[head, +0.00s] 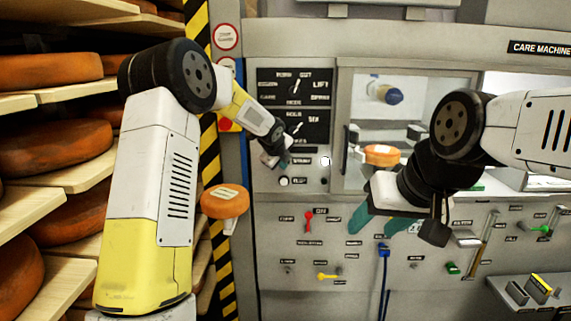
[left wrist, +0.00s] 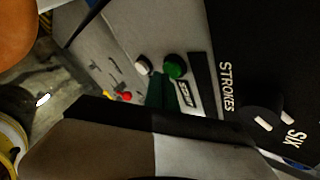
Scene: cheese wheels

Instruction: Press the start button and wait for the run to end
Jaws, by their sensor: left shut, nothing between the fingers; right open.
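The control panel (head: 265,105) carries a mode dial (head: 295,88) and a strokes dial, whose knob (left wrist: 262,121) shows beside the words STROKES and SIX in the left wrist view. A green button (left wrist: 175,66) sits there next to a white button (left wrist: 142,65). In the head view the white button (head: 284,181) is clear, but the green one is hidden by my left gripper (head: 286,160). This gripper is shut and empty, its teal fingertips (left wrist: 172,95) close to the green button; I cannot tell whether they touch. My right gripper (head: 385,222) is open and empty before the lower panel.
A cheese wheel (head: 382,154) lies in the machine's chamber. Another labelled cheese (head: 225,200) is left of the panel. Shelves of cheese wheels (head: 50,145) fill the left side. A red knob (head: 225,125) and a striped post (head: 203,150) stand beside the machine. A small lamp (head: 325,161) glows white.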

